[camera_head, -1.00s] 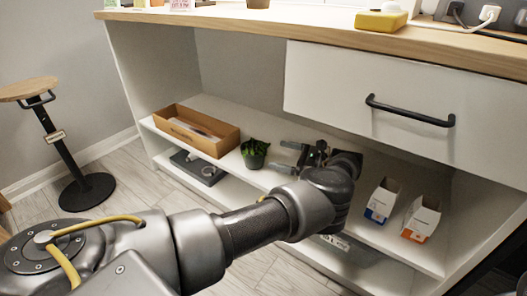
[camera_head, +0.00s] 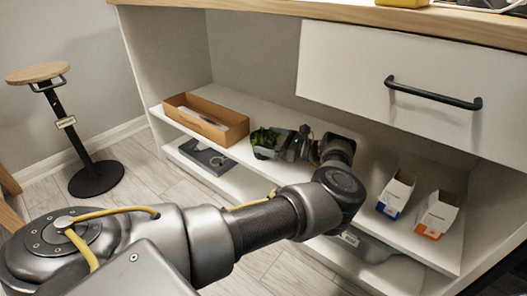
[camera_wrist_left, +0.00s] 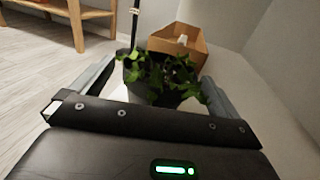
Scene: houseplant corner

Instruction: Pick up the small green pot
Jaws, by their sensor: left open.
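The small green pot (camera_head: 263,152) is dark and holds a leafy green plant. It stands upright on the upper white shelf, right of the cardboard box. My left gripper (camera_head: 274,147) reaches it from the right and partly hides it in the head view. In the left wrist view the pot (camera_wrist_left: 140,92) and its leaves lie between the two spread fingers of my left gripper (camera_wrist_left: 155,92). The gripper is open, with a finger on each side of the pot; I cannot tell whether either touches it. My right gripper is not in view.
An open cardboard box (camera_head: 236,126) stands just left of the pot. Two small cartons, one blue-trimmed (camera_head: 397,193) and one orange-trimmed (camera_head: 437,214), stand right on the shelf. A drawer front (camera_head: 400,75) overhangs the shelf. A stool (camera_head: 95,178) stands at the left.

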